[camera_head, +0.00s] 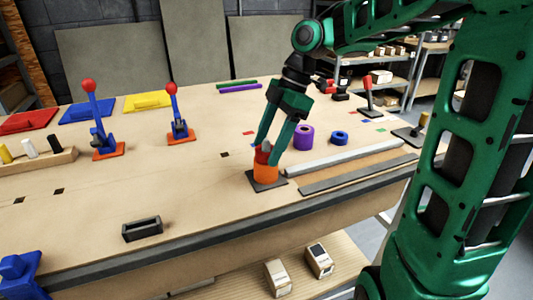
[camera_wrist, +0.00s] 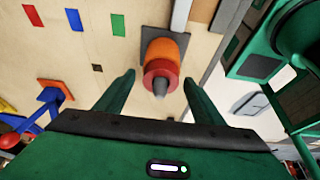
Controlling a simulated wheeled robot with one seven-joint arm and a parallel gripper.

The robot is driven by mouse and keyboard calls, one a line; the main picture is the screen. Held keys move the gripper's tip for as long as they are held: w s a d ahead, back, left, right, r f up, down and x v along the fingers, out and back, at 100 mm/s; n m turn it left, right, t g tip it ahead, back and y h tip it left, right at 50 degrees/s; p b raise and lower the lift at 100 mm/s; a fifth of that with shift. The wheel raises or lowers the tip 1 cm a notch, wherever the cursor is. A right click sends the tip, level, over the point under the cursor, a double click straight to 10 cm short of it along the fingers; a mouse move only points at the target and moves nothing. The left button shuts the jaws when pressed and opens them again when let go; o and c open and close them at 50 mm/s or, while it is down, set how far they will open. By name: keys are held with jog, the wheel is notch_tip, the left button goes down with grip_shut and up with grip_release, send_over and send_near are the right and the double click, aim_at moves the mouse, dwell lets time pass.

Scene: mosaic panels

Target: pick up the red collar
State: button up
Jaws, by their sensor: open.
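The red collar (camera_wrist: 161,70) is a red ring stacked on top of an orange collar (camera_wrist: 167,47), around a grey post (camera_wrist: 160,87) whose tip sticks out of it. In the head view the red collar (camera_head: 262,154) shows partly behind my gripper's finger, above the orange collar (camera_head: 265,173). The stack stands on a dark square base (camera_head: 267,183) near the front edge of the workbench. My gripper (camera_head: 266,150) is open, with its fingers at the red collar's height or close to it. In the wrist view the fingertips (camera_wrist: 158,76) lie on either side of the red collar, apparently with gaps.
A purple ring (camera_head: 303,138) and a blue ring (camera_head: 339,138) lie right of the stack. A grey rail (camera_head: 340,158) runs beside them. Two red-knobbed lever clamps (camera_head: 180,130) stand at left. A black holder (camera_head: 142,229) sits near the front edge. Bare bench lies between.

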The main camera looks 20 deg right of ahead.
jog(key=c, duration=1.4)
jog(key=shift+r, duration=5)
